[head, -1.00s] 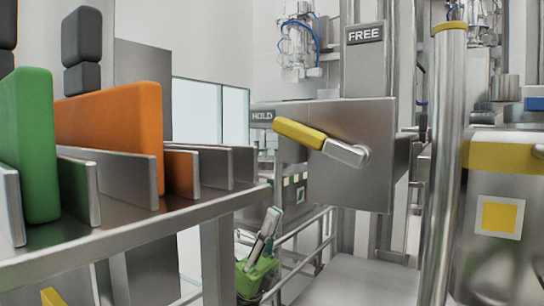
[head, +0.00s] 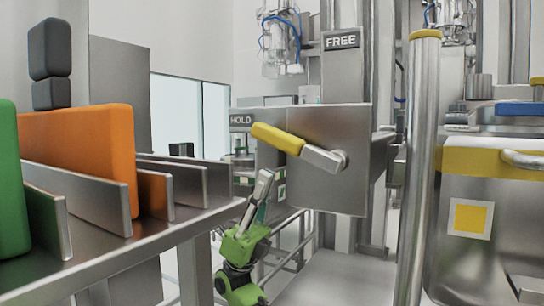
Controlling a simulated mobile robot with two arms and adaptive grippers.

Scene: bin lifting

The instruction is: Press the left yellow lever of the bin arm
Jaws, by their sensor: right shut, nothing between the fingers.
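The yellow lever (head: 278,138) is mounted on a grey metal box (head: 328,185) in the middle of the head view. Its grey shank runs to a pivot at the right, and its yellow grip points left and slightly up, towards the HOLD label (head: 241,121). A FREE label (head: 340,41) is on the post above. My right gripper (head: 266,178) is on a green arm below and left of the lever. It is shut and empty, pointing up, and appears apart from the grip. My left gripper is not in view.
A metal shelf (head: 150,240) with orange (head: 85,150) and green (head: 10,190) blocks between dividers fills the left. A shiny vertical pole (head: 417,170) stands right of the lever box. A bin with a yellow rim (head: 490,160) is at the far right. Railings lie behind my arm.

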